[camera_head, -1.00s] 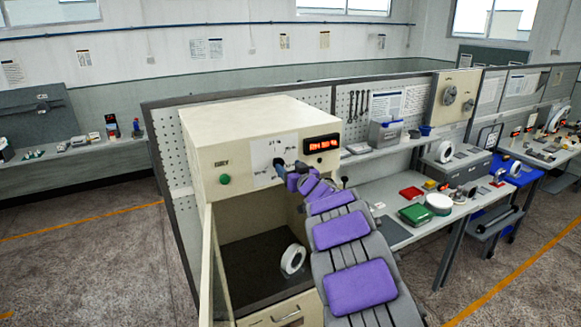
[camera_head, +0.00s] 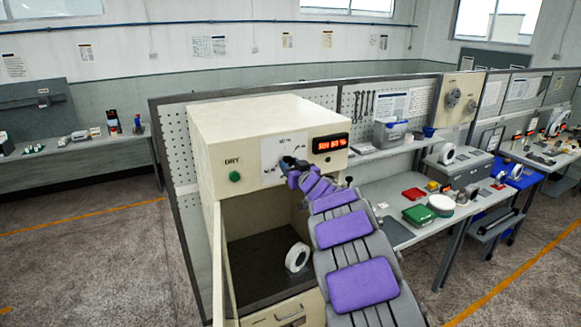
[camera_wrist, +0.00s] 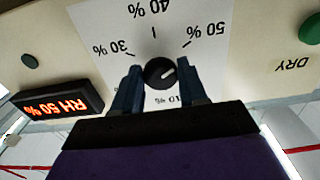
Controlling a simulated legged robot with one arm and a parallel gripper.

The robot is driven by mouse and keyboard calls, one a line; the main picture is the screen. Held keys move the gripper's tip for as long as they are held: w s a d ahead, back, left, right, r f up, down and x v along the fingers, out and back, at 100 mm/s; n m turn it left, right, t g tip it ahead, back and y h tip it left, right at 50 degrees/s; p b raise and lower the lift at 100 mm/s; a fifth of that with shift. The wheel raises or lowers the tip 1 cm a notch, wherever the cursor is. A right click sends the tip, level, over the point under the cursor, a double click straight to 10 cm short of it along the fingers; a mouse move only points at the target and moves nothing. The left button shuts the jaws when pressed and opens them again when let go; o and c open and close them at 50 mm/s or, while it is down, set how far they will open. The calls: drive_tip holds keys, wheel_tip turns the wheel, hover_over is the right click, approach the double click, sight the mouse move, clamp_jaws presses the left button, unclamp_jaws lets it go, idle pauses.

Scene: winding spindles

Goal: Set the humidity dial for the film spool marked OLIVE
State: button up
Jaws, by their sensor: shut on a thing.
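The humidity dial is a small black knob (camera_wrist: 160,72) on a white scale plate, which shows upside down in the wrist view. Its pale pointer line slants toward the 50 % mark. My gripper (camera_wrist: 157,72) is shut on the knob, one finger on each side; in the head view it (camera_head: 288,163) covers the dial. The red display (camera_wrist: 60,104) seems to read RH 50 %; it also shows in the head view (camera_head: 330,143), too blurred to read surely. A white spool (camera_head: 298,257) stands in the open chamber below; no name on it is legible.
The cream cabinet (camera_head: 262,112) has a green DRY button (camera_head: 235,177) left of the dial. Its door (camera_head: 218,262) stands open at the left. A bench at the right holds a green box (camera_head: 419,215) and a white-topped round container (camera_head: 441,204).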

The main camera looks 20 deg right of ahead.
drive_tip(key=shift+d+f, duration=0.1)
drive_tip(key=shift+d, duration=0.05)
drive_tip(key=shift+n, duration=0.3)
drive_tip(key=n+b, duration=0.3)
drive_tip(key=n, duration=0.1)
drive_tip(key=shift+f+n, duration=0.15)
drive_tip(key=shift+n, duration=0.25)
drive_tip(key=n+b, duration=0.3)
drive_tip(key=n, duration=0.3)
drive_tip(key=shift+d, duration=0.1)
drive_tip(key=shift+n, duration=0.3)
drive_tip(key=shift+c, duration=0.2)
drive_tip(key=o, duration=0.9)
drive_tip(key=shift+s+r, duration=0.15)
drive_tip(key=shift+r, duration=0.05)
drive_tip(key=shift+o, duration=0.7)
